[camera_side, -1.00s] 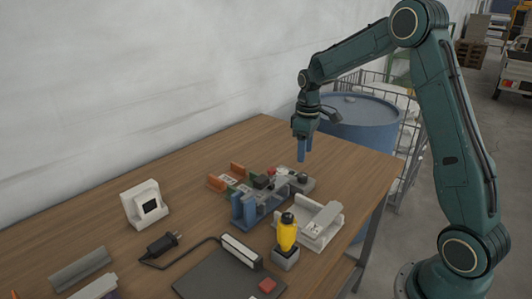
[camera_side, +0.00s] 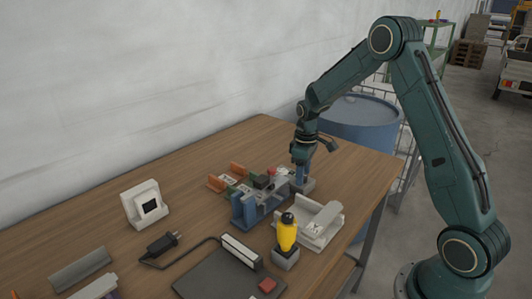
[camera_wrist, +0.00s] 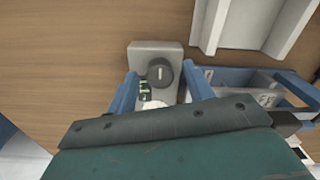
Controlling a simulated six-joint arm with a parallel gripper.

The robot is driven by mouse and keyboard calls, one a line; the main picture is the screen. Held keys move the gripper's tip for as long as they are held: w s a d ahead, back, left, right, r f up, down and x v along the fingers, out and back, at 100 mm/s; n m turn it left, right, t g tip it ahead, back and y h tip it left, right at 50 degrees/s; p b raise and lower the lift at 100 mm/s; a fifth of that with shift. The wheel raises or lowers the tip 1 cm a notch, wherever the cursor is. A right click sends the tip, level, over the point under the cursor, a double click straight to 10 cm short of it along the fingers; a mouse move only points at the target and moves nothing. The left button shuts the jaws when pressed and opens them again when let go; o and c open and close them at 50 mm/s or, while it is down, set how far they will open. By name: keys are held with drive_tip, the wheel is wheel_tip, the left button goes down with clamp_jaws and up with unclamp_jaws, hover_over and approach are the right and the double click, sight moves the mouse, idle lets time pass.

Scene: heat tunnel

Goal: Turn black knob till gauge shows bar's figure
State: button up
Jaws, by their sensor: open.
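The black knob (camera_wrist: 160,73) sits on a grey box (camera_wrist: 151,51) and shows in the wrist view with a light pointer mark on it. My gripper (camera_wrist: 160,90) has its two blue fingers apart, one on each side of the box and knob, with nothing held between them. In the side view my gripper (camera_side: 301,176) is low over the box (camera_side: 309,184) and hides the knob. A small greenish display (camera_wrist: 144,88) beside the knob is partly visible; its figure is too small to read. I cannot make out a bar with a figure.
A blue fixture (camera_side: 260,206) stands close to my gripper, with orange and green parts beyond it. A white framed block (camera_side: 145,204) and black plug (camera_side: 162,244) lie left. The table's rear is clear.

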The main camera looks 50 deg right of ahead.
drive_tip(key=c, duration=1)
drive_tip(key=shift+m, duration=0.3)
drive_tip(key=m, duration=0.3)
drive_tip(key=shift+m, duration=2)
drive_tip(key=o, duration=1)
